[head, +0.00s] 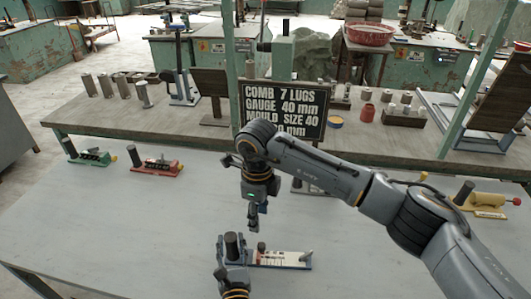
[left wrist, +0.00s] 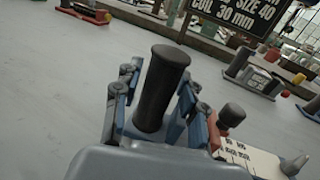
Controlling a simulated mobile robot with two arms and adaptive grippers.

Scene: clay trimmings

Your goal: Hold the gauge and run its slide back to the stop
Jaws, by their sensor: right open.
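The gauge (head: 295,259) lies on the near grey table, with a blue base, a pale marked plate and a black upright handle at its left end. In the left wrist view its plate (left wrist: 245,157) shows at lower right, with a dark-knobbed reddish slide (left wrist: 229,118) near the handle and a grey peg at the far end. My left gripper (left wrist: 151,112) has its fingers on both sides of the black handle (left wrist: 160,85) and looks shut on it. My right gripper (head: 253,224) is open and empty, pointing down above the slide knob (head: 261,247).
Similar devices stand on the table: green (head: 88,155) and red (head: 158,164) at left, yellow (head: 482,203) at right, and a grey one partly behind my right arm. A sign (head: 284,109) stands on the bench behind.

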